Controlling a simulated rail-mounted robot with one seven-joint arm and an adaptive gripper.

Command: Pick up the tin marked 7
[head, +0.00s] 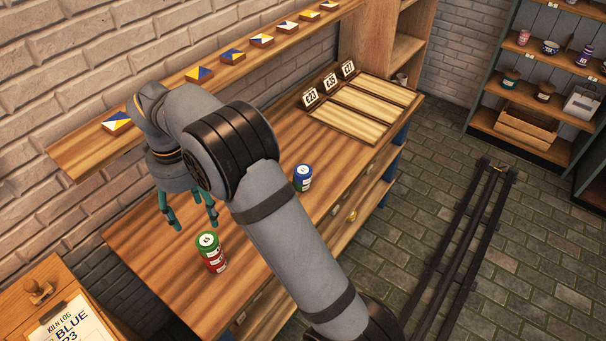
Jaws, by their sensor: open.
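A green tin (207,243) and a red tin (216,263) are at the near part of the wooden bench (150,240). The green one appears to stand on the red one, whose top is hidden. A blue tin (303,178) stands upright farther right, beside my arm. All have white labels, but the marks are too small to read, so I cannot tell which is marked 7. My gripper (195,222) is open and empty, pointing down over the bench, just behind and left of the green and red tins. My arm crosses the view and hides part of the bench.
A wooden tray (327,125) with pale slots and cards marked C23, C35 and C27 lies at the far end. A wall shelf (85,148) with several painted tiles runs above the bench. A kiln log (72,325) reading "BLUE" is at lower left.

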